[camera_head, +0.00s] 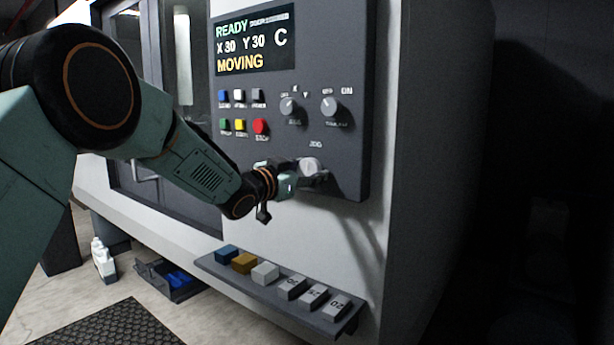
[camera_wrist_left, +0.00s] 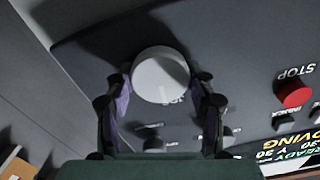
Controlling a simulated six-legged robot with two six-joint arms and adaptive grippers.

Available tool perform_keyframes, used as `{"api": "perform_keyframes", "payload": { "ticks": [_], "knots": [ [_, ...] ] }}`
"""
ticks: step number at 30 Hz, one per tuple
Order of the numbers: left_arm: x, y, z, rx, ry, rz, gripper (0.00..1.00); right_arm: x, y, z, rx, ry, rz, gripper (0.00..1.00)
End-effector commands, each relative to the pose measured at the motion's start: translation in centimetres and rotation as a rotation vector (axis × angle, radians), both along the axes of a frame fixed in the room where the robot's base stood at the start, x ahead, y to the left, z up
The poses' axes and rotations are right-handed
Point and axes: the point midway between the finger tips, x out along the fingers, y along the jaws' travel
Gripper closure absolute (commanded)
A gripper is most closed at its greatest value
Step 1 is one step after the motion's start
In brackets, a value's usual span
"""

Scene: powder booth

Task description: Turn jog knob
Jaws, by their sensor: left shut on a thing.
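The jog knob (camera_head: 309,167) is a round pale knob at the bottom of the grey control panel (camera_head: 350,100), under the JOG label. My left gripper (camera_head: 300,178) is at the knob, partly covering it in the head view. In the left wrist view the knob (camera_wrist_left: 160,75) sits between the two fingers of my left gripper (camera_wrist_left: 160,95), which are closed on its sides. The display (camera_head: 255,40) reads READY, X 30, Y 30, C and MOVING. My right gripper is not in view.
Coloured buttons, a red STOP button (camera_head: 260,126) and two selector knobs (camera_head: 330,106) sit above the jog knob. A ledge (camera_head: 205,262) with several blocks juts out below.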

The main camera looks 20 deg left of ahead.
Motion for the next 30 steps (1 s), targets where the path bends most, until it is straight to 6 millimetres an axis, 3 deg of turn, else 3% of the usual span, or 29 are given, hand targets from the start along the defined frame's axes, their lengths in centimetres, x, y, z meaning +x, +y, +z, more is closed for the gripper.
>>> {"api": "perform_keyframes", "payload": {
  "ticks": [30],
  "knots": [
    [0.0, -0.1, -0.3, 0.904, -0.333, 0.003, 0.77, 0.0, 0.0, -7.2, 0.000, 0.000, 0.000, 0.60]
  ]
}}
